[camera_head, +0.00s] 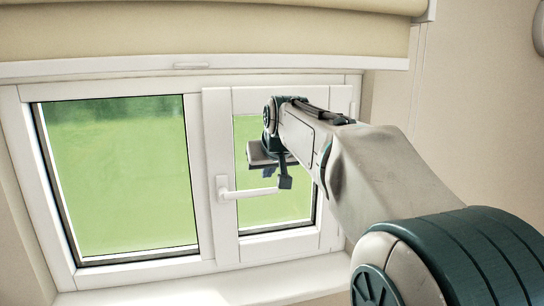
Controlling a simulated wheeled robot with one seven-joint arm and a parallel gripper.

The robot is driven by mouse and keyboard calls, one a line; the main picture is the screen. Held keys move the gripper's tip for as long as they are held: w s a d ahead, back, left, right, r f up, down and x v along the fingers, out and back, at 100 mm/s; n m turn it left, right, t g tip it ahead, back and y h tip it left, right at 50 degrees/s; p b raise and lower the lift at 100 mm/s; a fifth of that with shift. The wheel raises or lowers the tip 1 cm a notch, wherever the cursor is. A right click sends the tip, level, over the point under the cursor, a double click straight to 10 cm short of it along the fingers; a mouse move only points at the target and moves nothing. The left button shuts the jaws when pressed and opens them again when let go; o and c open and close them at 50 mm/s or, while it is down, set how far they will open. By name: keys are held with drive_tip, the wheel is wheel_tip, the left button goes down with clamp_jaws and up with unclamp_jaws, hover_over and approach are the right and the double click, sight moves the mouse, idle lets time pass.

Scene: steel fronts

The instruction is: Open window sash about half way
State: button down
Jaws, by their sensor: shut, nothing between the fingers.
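The window sash (225,150) is the white-framed right pane, and it looks closed in its frame. Its white handle (248,193) sits on the left stile, with the lever lying horizontally and pointing right. My gripper (285,184) is in front of the sash glass, just above the right end of the lever. It is shut with nothing held. I cannot tell whether a fingertip touches the lever. My arm hides much of the sash's right side.
A larger pane (120,180) fills the left of the window. A beige blind (200,30) hangs above, its white bottom bar near the frame's top. A white sill (230,285) runs below. The wall (480,110) stands at the right.

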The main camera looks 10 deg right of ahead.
drive_tip(key=shift+f, duration=0.35)
drive_tip(key=shift+s+f, duration=0.15)
drive_tip(key=shift+s, duration=0.7)
drive_tip(key=shift+s+f, duration=0.15)
drive_tip(key=shift+s, duration=0.7)
drive_tip(key=shift+d, duration=0.1)
